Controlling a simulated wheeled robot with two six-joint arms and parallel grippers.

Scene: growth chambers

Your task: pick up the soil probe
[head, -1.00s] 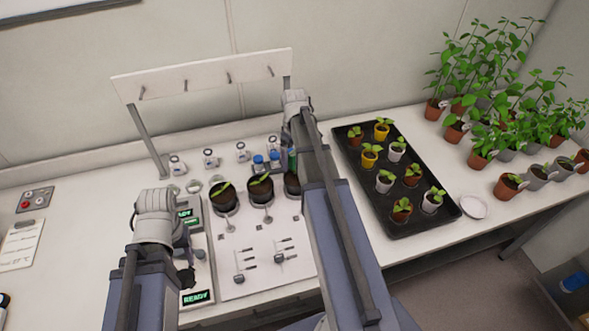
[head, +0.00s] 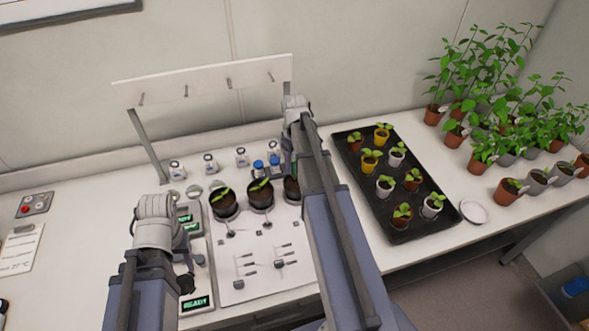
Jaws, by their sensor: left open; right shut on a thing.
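Two small grey pronged tools lie on the white mat (head: 228,279), one at the left (head: 238,285) and one at the right (head: 279,264). They look like soil probes, but I cannot tell for sure. My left gripper (head: 188,281) is open, to the left of the mat near the lit READY boxes, and is partly hidden by its wrist.
Dark pots with seedlings (head: 223,205) stand at the mat's back edge. A black tray of seedlings (head: 401,228) and a white dish (head: 473,212) are to the right. A pegged rack (head: 205,75) stands at the back.

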